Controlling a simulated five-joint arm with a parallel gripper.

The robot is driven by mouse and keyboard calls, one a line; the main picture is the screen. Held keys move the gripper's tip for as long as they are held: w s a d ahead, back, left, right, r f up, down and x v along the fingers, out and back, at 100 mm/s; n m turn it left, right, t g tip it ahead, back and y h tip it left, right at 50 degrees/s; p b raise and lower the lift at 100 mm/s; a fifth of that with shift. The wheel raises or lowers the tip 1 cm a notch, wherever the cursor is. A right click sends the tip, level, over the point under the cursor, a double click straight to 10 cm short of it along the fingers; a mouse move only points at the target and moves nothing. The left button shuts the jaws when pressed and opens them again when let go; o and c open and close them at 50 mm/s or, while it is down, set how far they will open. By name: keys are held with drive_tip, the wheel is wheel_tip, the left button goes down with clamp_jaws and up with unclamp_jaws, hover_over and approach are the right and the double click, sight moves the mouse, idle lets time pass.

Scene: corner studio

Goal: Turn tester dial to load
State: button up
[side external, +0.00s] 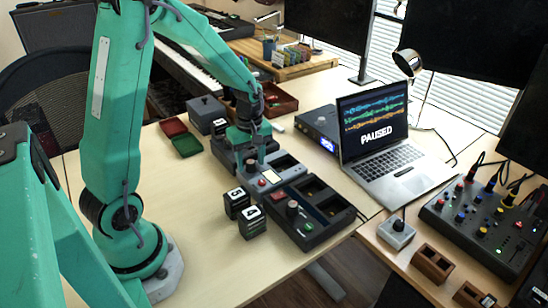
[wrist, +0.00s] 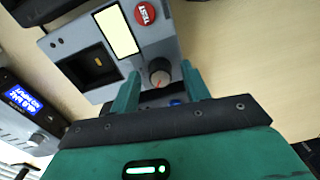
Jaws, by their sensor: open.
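The tester (wrist: 75,55) is a grey box with an empty-looking battery slot, a pale blank screen (wrist: 117,32) and a red TEST button (wrist: 145,13). Its dial (wrist: 160,78) is a small round knob with a red pointer mark. My gripper (wrist: 161,70) is open, with one green finger on each side of the dial; I cannot tell whether they touch it. In the side external view my gripper (side external: 250,154) is low over the tester (side external: 270,188), hiding the dial. The dial's position labels cannot be read.
A dark charger (side external: 340,213) with a knob and green button stands right beside the tester. Black blocks marked 5 (side external: 237,203) and 4 (side external: 252,222) stand in front. A laptop (side external: 377,140) reads PAUSED. An open red-and-green case (side external: 180,138) lies left.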

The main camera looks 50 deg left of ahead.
drive_tip(key=c, duration=1)
drive_tip(key=shift+m, duration=0.3)
drive_tip(key=m, duration=1.9)
drive_tip(key=shift+d, duration=0.1)
